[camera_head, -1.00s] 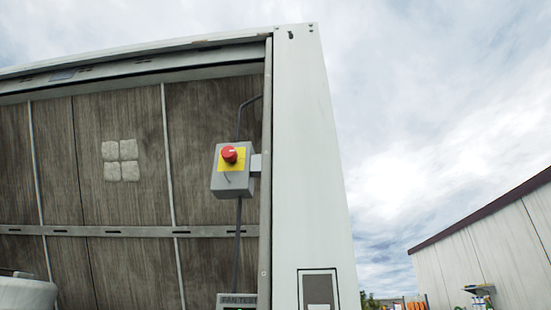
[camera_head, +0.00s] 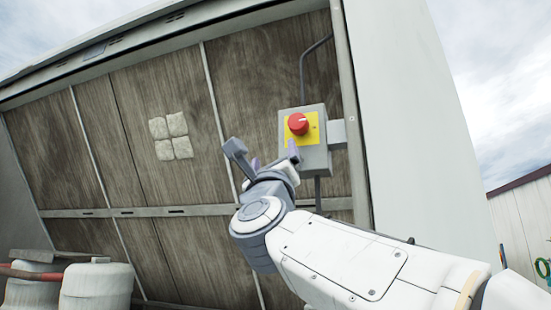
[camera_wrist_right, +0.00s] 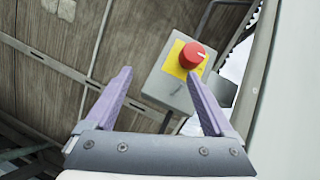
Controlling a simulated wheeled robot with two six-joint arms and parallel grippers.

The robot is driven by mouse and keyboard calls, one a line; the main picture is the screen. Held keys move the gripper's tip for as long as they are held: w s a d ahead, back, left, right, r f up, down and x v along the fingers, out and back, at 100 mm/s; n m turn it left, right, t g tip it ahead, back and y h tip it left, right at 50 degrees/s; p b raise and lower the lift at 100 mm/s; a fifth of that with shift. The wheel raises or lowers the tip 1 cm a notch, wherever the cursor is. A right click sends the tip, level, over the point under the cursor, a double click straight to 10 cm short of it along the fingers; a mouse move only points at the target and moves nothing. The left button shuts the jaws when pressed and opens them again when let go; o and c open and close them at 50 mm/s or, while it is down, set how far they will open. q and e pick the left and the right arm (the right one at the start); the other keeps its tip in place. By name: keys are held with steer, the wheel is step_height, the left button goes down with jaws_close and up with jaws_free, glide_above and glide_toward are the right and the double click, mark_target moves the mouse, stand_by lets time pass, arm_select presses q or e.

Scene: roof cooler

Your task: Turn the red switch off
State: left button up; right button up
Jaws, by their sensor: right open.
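The red switch (camera_head: 298,124) is a round knob with a white mark, set on a yellow plate on a grey box (camera_head: 314,158) at the right side of the wooden panel. My right gripper (camera_head: 264,150) is open and empty, just left of and below the knob in the head view. In the right wrist view the knob (camera_wrist_right: 192,54) lies beyond the two purple fingertips (camera_wrist_right: 160,76), above and toward the right finger, apart from them. The left gripper does not show.
The wooden panel (camera_head: 100,190) with a metal rail (camera_head: 120,212) fills the left. A white post (camera_head: 410,110) stands right of the box. White tanks (camera_head: 95,288) are at lower left. A grey cable (camera_head: 303,75) runs up from the box.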

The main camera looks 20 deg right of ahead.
mark_target(297, 123)
steer(key=w+d+r+m+h+p, duration=0.1)
steer(key=d+r+m+p, duration=0.1)
steer(key=r, duration=0.1)
steer(key=w+d+r+m+g+h+p, duration=0.1)
steer(key=d+r+m+h+p, duration=0.1)
steer(key=r+p, duration=0.1)
steer(key=w+d+r+m+h+p, duration=0.2)
steer(key=r+p, duration=0.1)
steer(key=r, duration=0.1)
steer(key=shift+d+g, duration=0.3)
steer(key=shift+g, duration=0.1)
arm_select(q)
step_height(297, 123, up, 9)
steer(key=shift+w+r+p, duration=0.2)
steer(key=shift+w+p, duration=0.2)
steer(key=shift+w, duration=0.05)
arm_select(e)
steer(key=shift+w+d+r, duration=0.3)
steer(key=shift+w+r, duration=0.1)
steer(key=shift+w, duration=0.1)
steer(key=c, duration=1.4)
